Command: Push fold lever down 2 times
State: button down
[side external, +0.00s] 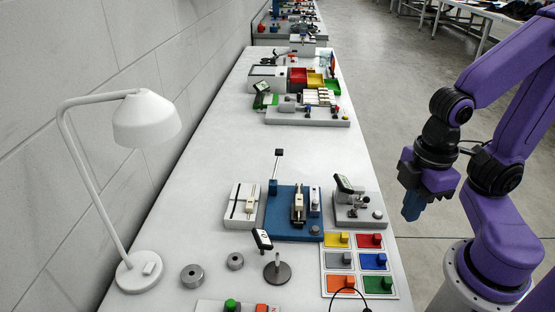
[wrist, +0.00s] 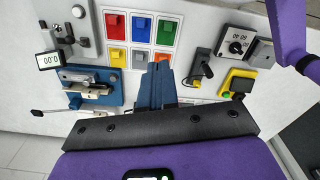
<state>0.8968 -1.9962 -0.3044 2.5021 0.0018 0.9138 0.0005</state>
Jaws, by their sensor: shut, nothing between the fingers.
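The fold lever (side external: 279,154) is a thin rod with a black end, standing up from the left rear of a blue-based fixture (side external: 283,229). In the wrist view the lever (wrist: 60,111) reaches out to the left from the blue fixture (wrist: 114,94), and its black end (wrist: 37,112) is clear of the gripper. My gripper (side external: 412,213) is shut and empty, raised in the air to the right of the fixture and apart from the lever. Its blue fingers (wrist: 157,80) are together in the wrist view, pointing toward the colored tray.
A tray of colored blocks (side external: 323,293) lies in front of the fixture. A grey fixture with a small display (side external: 344,184) stands at its right. A white lamp (side external: 146,118) is at the left. A dial box (wrist: 237,46) and yellow box (wrist: 238,82) sit right in the wrist view.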

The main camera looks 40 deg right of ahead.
jog(key=shift+w+a, duration=0.1)
jog(key=w+a+r, duration=0.2)
jog(key=w+a, duration=0.3)
jog(key=w, duration=0.5)
jog(key=h, duration=0.1)
send_near(278, 151)
jog(key=shift+w+a+r+g, duration=0.25)
jog(key=shift+w+a+g, duration=0.05)
jog(key=shift+w+g, duration=0.1)
jog(key=shift+s+d+f, duration=0.1)
jog(key=shift+d+f, duration=0.05)
jog(key=shift+f, duration=1.55)
jog(key=shift+s+d+f, duration=0.1)
jog(key=shift+d+f, duration=0.05)
jog(key=shift+f, duration=1.6)
